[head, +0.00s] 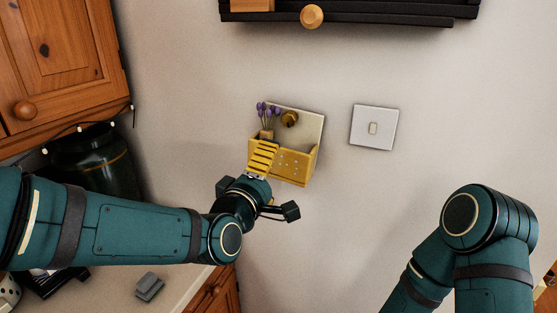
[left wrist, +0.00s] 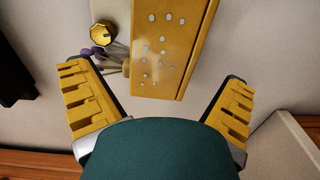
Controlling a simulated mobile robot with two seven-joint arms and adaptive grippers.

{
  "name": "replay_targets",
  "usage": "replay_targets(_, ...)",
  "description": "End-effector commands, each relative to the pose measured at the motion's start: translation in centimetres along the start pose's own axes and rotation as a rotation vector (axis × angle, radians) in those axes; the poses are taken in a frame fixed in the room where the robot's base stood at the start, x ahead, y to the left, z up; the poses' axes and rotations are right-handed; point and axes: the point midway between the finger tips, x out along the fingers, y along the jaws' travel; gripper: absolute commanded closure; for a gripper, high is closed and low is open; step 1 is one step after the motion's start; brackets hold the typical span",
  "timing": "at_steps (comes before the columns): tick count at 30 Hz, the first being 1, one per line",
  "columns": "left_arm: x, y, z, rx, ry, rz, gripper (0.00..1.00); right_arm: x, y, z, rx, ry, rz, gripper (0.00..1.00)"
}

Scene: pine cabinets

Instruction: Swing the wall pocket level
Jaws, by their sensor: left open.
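The wall pocket is a yellow box (head: 296,164) with pale dots on its front and a cream back plate (head: 312,122), on the wall in the middle of the head view. It looks tilted, right side lower, more slanted than the switch beside it. A brass knob (head: 290,118) sits on the back plate; purple flowers (head: 267,112) stand at its left. My left gripper (head: 262,158) is in front of the pocket's left part. In the left wrist view, its yellow fingers are spread and empty, with the dotted front (left wrist: 172,50) beyond and between them. My right gripper is out of view.
A white switch plate (head: 375,127) is on the wall right of the pocket. A black shelf (head: 370,15) with a wooden knob hangs above. A wooden cabinet (head: 70,60) and dark jar (head: 95,165) stand left. The wall below the switch is bare.

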Motion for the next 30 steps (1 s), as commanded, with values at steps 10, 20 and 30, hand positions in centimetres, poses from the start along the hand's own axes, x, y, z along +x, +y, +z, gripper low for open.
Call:
replay_targets(10, 4.5, 0.0, 0.1, -0.001, -0.001, -0.001, 0.00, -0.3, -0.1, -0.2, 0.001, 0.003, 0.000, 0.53)
replay_targets(20, 5.0, 0.0, 0.0, 0.000, -0.001, 0.000, 0.00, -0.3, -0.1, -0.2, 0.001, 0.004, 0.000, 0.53)
replay_targets(30, 5.0, 0.2, 0.0, 0.000, 0.000, 0.005, 0.62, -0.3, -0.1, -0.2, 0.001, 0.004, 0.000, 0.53)
